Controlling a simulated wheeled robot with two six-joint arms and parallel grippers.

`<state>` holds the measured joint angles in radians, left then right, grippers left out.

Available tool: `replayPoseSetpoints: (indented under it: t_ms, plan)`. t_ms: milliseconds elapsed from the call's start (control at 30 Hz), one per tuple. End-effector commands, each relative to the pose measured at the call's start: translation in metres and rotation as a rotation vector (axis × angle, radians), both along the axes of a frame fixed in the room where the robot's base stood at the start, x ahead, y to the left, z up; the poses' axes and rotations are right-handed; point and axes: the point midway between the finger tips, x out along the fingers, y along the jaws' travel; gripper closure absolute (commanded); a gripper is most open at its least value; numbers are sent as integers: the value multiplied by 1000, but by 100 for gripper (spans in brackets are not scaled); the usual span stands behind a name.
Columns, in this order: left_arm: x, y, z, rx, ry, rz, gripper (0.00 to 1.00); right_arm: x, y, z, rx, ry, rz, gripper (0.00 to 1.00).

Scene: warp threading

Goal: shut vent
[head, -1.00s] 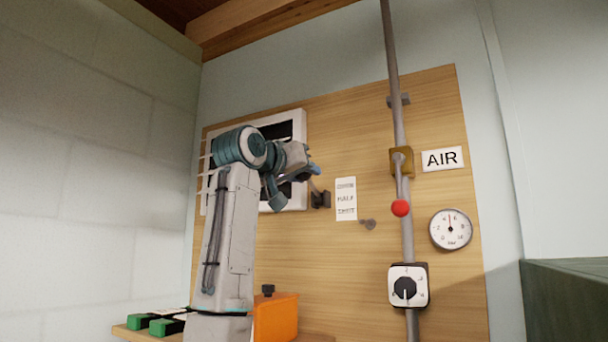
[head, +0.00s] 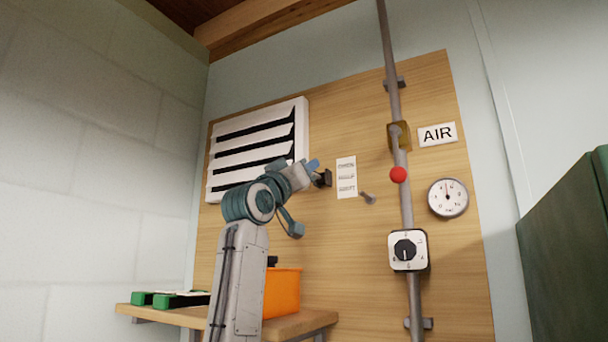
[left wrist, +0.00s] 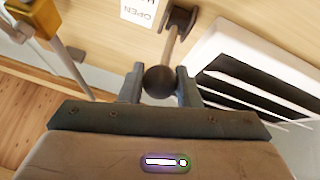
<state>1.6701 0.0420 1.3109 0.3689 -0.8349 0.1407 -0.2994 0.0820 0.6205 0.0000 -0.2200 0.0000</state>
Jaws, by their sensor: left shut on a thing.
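The white vent (head: 300,142) is on the wooden board, with broad tilted slats and dark gaps between them. It also shows in the left wrist view (left wrist: 222,48). Beside it, a lever with a dark round knob (left wrist: 160,82) comes from a dark bracket (head: 325,178). My left gripper (head: 312,166) is at the lever, its fingers either side of the knob in the left wrist view (left wrist: 160,88), shut on it. In the head view the knob is hidden by the gripper. My right gripper is not in view.
A label card (head: 346,177) and a small peg (head: 368,198) are right of the lever. A grey pipe (head: 407,220) carries a red knob (head: 398,174) and a dial switch (head: 407,251). A gauge (head: 448,198) is further right. An orange bin (head: 283,292) stands on a shelf below.

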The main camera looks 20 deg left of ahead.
Motion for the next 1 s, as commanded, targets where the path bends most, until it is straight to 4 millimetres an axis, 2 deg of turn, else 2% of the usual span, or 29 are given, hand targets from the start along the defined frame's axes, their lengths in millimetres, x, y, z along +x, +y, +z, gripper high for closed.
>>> replayPoseSetpoints:
  t_ms: [533, 567, 667, 1000]
  plan:
    - [1, 0, -4, -6, -30, 0, 100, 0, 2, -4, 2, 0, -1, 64]
    - [1, 0, -4, -6, -30, 0, 68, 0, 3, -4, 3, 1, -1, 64]
    - [1, 0, -4, -6, -30, 0, 50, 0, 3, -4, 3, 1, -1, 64]
    - [-2, 1, -7, -7, -33, -1, 50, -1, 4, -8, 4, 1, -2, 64]
